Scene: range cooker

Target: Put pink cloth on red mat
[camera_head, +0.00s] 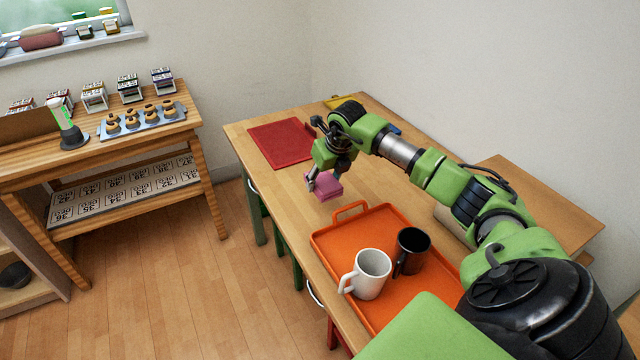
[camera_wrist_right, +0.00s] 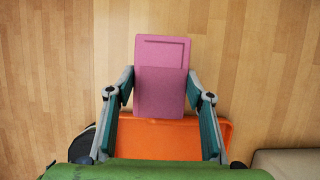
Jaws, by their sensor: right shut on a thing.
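The pink cloth (camera_head: 325,187) is a small folded block, seen in the head view between the red mat and the orange tray. My right gripper (camera_head: 328,178) is shut on it. In the right wrist view the pink cloth (camera_wrist_right: 160,80) sits between the two fingers of my right gripper (camera_wrist_right: 160,98). The red mat (camera_head: 280,143) lies flat at the far left end of the table, beyond the gripper and to its left. The cloth is apart from the mat. Whether the cloth touches the table is hard to tell. My left gripper is not in view.
An orange tray (camera_head: 335,238) with a white mug (camera_head: 371,274) and a black mug (camera_head: 411,250) stands on the near part of the wooden table (camera_head: 375,184). A yellow item (camera_head: 338,101) lies at the back edge. A side table (camera_head: 30,172) stands at left.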

